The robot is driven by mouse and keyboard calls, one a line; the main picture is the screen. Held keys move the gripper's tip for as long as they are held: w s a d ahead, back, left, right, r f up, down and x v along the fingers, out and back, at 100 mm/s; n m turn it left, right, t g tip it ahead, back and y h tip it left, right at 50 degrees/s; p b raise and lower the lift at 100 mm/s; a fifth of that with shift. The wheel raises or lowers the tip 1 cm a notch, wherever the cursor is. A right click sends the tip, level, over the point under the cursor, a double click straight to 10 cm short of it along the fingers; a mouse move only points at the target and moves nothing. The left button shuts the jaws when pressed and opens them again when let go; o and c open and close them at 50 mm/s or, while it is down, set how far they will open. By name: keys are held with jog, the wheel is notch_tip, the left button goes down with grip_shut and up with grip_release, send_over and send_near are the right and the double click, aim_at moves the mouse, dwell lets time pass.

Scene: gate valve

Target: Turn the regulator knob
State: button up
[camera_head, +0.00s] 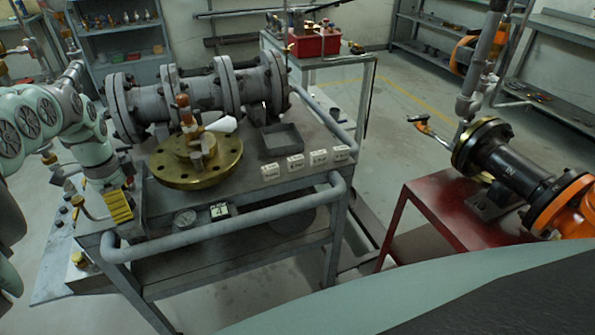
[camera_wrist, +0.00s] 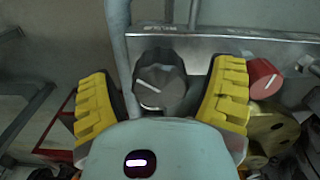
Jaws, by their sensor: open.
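A dark grey round knob (camera_wrist: 160,82) with a white pointer line sits on a metal panel (camera_wrist: 215,45) in the wrist view. It looks like the regulator knob. My gripper (camera_wrist: 165,92) is open, with one yellow finger pad on each side of the knob. A gap shows between each pad and the knob, so I see no grip on it. In the head view my gripper (camera_head: 98,207) is at the left end of the grey cart, beside the panel; the grey knob cannot be made out clearly there.
A red knob (camera_wrist: 264,78) with a white line sits close to the right finger. The grey cart (camera_head: 225,215) carries a flanged valve (camera_head: 190,95), a brass flange (camera_head: 195,170) and a small tray (camera_head: 282,138). A red table (camera_head: 455,215) stands at right, with open floor between.

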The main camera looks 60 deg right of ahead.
notch_tip(320, 180, up, 11)
jog(key=shift+w+f, duration=0.1)
jog(key=shift+f, duration=0.05)
jog(key=shift+r, duration=0.65)
